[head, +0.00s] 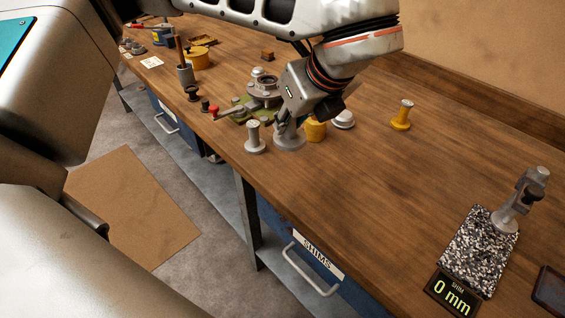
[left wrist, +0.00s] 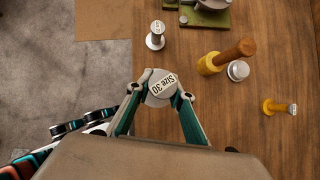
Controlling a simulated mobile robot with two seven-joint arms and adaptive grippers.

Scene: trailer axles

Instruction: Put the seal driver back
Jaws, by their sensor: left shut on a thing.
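My left gripper (head: 288,121) is shut on a grey seal driver (head: 289,142) with a wide round foot. In the left wrist view the driver's top (left wrist: 160,86) reads "Size 30" between the fingertips (left wrist: 160,98). The driver looks upright; I cannot tell whether its foot touches the bench. A smaller grey driver (head: 255,138) stands just left of it, and also shows in the left wrist view (left wrist: 156,36). A yellow driver (head: 401,115) stands to the right. My right gripper is not in view.
A green-based fixture (head: 240,112) with a red-knobbed lever stands behind the small grey driver. A yellow-headed mallet (left wrist: 210,64) and a pale round piece (head: 343,119) are close behind the gripper. A gauge on a speckled plate (head: 478,250) stands at right.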

